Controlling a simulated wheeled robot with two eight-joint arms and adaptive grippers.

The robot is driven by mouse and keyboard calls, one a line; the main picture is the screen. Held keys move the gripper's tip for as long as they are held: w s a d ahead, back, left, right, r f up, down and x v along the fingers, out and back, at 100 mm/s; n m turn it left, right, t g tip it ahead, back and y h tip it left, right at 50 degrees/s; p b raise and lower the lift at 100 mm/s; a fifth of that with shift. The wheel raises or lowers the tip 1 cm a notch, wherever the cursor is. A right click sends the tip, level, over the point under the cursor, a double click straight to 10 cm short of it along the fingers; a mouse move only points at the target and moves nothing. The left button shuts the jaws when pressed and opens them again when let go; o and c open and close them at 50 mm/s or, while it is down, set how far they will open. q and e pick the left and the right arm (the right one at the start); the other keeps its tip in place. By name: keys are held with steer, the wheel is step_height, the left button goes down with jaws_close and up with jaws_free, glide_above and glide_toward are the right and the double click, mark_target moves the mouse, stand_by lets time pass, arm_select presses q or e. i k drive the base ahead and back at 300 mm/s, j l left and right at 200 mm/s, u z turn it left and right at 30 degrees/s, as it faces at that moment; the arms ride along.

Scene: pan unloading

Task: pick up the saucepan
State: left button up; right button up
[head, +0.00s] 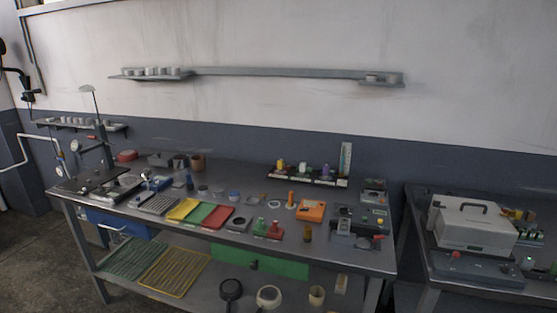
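A dark, round pan (231,290) with a short upright part at its back sits on the lower shelf, below the front edge of the workbench. A pale, round pan-like vessel (268,298) with a dark inside stands just to its right. I cannot tell for certain which of the two is the saucepan. Both are small in the head view and near its bottom edge. Neither of my grippers shows in the head view.
The metal workbench (215,235) above is crowded with tools, coloured trays and small jars. Green (135,258) and yellow (174,272) racks lie on the shelf's left. A second table (425,268) stands at right.

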mark_target(181, 161)
steer(key=i+j+z, duration=0.1)
steer(key=j+z, duration=0.7)
steer(key=j, duration=0.15)
steer(key=j+z, duration=0.35)
steer(key=j, duration=0.15)
